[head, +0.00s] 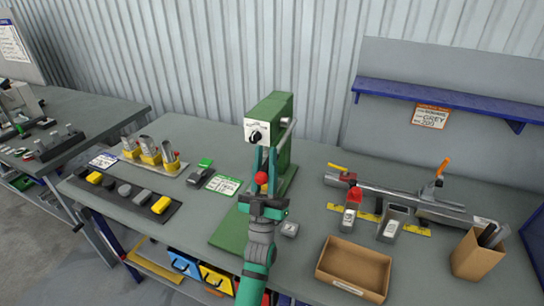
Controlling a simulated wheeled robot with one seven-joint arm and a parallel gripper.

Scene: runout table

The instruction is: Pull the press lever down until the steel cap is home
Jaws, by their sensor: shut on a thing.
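The green press (270,112) stands upright in the middle of the bench on a green base plate. A grey lever (287,130) runs down its right side towards me. A red ball knob (261,178) shows at my gripper. My gripper (265,158) reaches up in front of the press, with its two teal fingers around the lever near this knob. It is shut on the lever; the exact contact is small and partly covered. The steel cap and the spot under the ram are hidden behind my gripper and arm, so I cannot tell how the cap sits.
A dark tray (128,198) with yellow and grey blocks and yellow holders (150,156) stand left. An open cardboard box (353,270) lies front right. A long metal clamp rig (400,195) and a brown bin (478,255) fill the right. A blue shelf (440,98) hangs behind.

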